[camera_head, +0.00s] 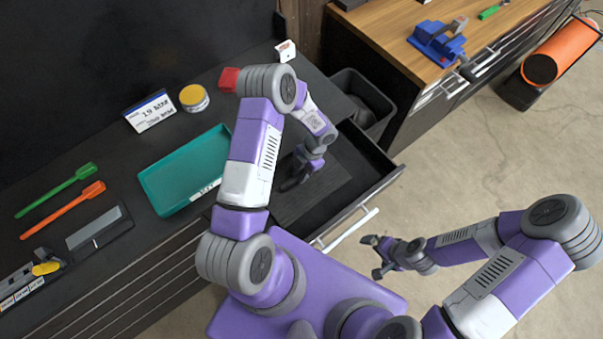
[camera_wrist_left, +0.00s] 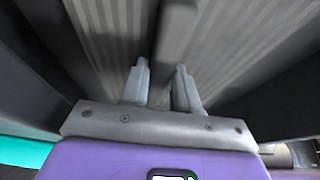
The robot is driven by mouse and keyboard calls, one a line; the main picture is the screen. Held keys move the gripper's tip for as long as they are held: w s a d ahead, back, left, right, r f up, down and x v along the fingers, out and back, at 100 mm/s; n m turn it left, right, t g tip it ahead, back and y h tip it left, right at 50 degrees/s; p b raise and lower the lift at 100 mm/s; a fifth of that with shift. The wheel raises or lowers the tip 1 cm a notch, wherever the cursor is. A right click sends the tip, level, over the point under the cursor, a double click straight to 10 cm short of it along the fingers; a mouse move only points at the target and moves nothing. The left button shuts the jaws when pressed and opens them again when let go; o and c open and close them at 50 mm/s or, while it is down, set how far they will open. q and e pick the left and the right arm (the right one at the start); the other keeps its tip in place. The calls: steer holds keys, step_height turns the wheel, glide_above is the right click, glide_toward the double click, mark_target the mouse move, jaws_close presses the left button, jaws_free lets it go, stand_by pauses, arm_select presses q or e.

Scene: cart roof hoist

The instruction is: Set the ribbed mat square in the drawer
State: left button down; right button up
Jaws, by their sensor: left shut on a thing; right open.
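The open drawer (camera_head: 385,182) is black, with a pale handle on its front. The dark ribbed mat (camera_head: 318,197) lies in its left part in the head view; my left arm hides some of it. Its pale and dark ribs also fill much of the left wrist view (camera_wrist_left: 235,40). My left gripper (camera_head: 290,184) reaches down into the drawer. In the left wrist view its fingers (camera_wrist_left: 160,88) are shut on a raised dark strip that runs along the mat. I cannot tell how square the mat lies. My right gripper (camera_head: 376,256) is open and empty in front of the drawer.
A teal tray (camera_head: 160,190), a yellow-lidded tin (camera_head: 194,97), a red block (camera_head: 229,79) and a price card (camera_head: 150,111) stand on the black counter. A dark bin (camera_head: 388,118) stands beyond the drawer. The floor on the right is mostly clear.

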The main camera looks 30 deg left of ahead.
arm_select(q)
steer(key=shift+d+f, duration=0.15)
steer(key=shift+f, duration=0.4)
steer(key=c, duration=0.8)
jaws_free()
steer(key=shift+c, duration=0.2)
steer(key=shift+s, duration=0.1)
steer(key=v, duration=1.2)
